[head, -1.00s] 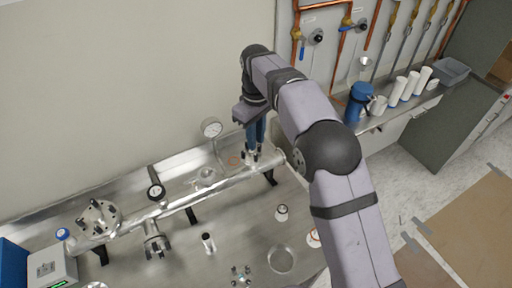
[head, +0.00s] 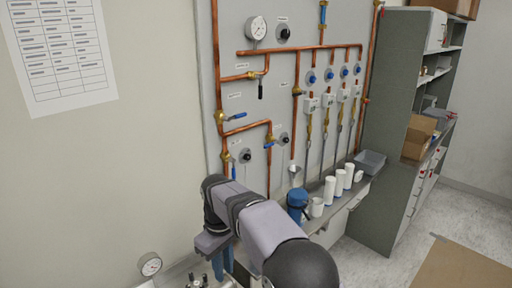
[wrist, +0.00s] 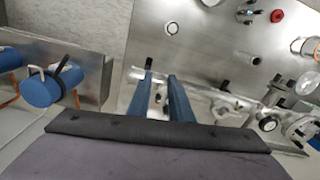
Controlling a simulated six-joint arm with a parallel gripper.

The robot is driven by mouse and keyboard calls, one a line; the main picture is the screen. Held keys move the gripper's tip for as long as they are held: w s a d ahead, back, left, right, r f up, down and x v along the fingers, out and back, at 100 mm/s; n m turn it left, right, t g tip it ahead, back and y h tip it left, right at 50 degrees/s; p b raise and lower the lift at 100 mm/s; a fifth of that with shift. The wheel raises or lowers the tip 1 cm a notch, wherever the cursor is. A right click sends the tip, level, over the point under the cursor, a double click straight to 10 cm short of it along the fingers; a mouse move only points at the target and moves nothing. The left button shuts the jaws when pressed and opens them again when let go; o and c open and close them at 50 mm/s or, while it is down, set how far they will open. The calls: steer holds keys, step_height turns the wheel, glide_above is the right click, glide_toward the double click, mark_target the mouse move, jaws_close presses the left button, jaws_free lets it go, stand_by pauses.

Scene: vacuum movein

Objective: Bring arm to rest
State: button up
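My gripper (head: 222,266) hangs pointing down at the bottom of the head view, over the metal bench. In the wrist view its two blue fingers (wrist: 160,76) are apart, with bench surface showing between them and nothing held. The steel manifold tube (wrist: 200,98) with its fittings lies beyond and beside the fingers in the wrist view. I cannot tell how much height separates the fingertips from it. My arm is bent, and its lower part is cut off by the bottom of the head view.
A dial gauge (head: 149,264) stands left of my gripper. A blue jug (head: 297,205), white cylinders (head: 329,190) and a grey bin (head: 370,162) stand on a shelf to the right. A panel of copper pipes (head: 300,48) and valves rises behind. Open floor (head: 380,245) lies at right.

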steer(key=s+d+m, duration=0.3)
steer(key=s+d, duration=0.1)
steer(key=d, duration=0.6)
steer(key=s+d+f+m, duration=0.3)
steer(key=s+d, duration=0.4)
steer(key=s, duration=0.2)
steer(key=s+d+f+m, duration=0.4)
steer(key=s+d, duration=0.3)
steer(key=s, duration=0.2)
steer(key=shift+s+d+m, duration=0.25)
steer(key=shift+s+m, duration=0.05)
steer(key=shift+s, duration=0.1)
